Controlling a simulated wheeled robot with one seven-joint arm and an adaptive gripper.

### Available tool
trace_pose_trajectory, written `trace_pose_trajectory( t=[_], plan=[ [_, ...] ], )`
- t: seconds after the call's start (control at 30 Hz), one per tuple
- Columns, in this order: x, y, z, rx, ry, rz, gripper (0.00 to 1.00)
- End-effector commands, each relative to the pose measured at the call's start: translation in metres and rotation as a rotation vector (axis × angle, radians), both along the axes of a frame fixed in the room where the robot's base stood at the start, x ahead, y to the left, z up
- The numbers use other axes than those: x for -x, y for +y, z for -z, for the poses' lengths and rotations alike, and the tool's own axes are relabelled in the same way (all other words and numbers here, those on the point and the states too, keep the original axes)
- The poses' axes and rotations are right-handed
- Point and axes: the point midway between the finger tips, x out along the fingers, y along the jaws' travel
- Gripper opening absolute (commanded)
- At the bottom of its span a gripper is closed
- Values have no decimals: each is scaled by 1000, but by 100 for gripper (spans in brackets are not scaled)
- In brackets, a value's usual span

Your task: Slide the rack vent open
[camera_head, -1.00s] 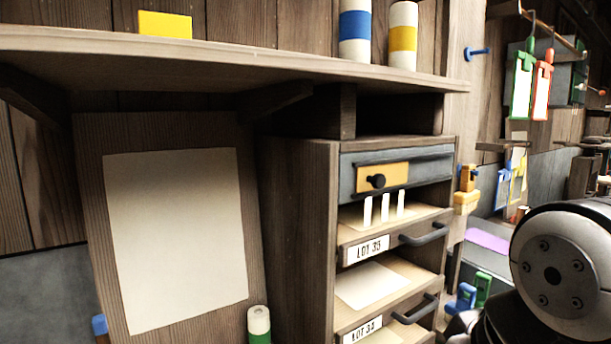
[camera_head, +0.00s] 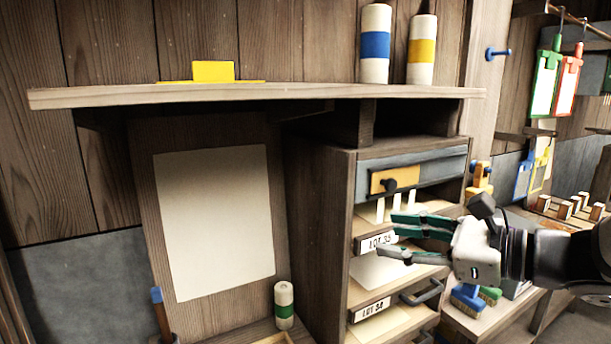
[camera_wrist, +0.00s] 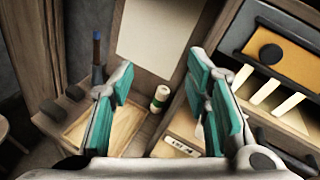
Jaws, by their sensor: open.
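The rack vent is a yellow-orange sliding plate (camera_head: 394,178) with a dark round knob (camera_head: 390,185), set in a grey rail panel (camera_head: 437,167) at the top of the wooden rack (camera_head: 323,215). White slots or strips show just below it. In the wrist view the yellow plate (camera_wrist: 288,54) and knob (camera_wrist: 271,54) are at the upper right. My gripper (camera_head: 390,232) is open and empty, its teal-padded fingers pointing left in front of the rack, below the knob. In the wrist view the fingers (camera_wrist: 168,95) are spread apart, with the knob outside them to the right.
Labelled drawers with dark handles (camera_head: 422,292) lie below the vent. A shelf (camera_head: 130,97) overhangs the rack and carries striped rolls (camera_head: 374,45). A green-banded roll (camera_head: 284,306) stands lower left. Coloured clips and brushes (camera_head: 468,298) are at right.

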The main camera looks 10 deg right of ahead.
Motion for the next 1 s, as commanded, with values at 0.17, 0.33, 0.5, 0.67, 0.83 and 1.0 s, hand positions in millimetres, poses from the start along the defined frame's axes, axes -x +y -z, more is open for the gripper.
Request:
trace_pose_trajectory(
  t=[0.17, 0.33, 0.5, 0.67, 0.83, 1.0],
  plan=[
    [-21, -73, -22, -248, 10, 270, 43],
    [-28, -105, -27, -339, 0, 375, 43],
    [-41, -102, -28, -345, -2, 380, 43],
    [-67, -90, -28, -344, -1, 377, 43],
    [-98, -76, -28, -342, -1, 378, 43],
    [-126, -64, -28, -342, -1, 378, 43]
  ],
)
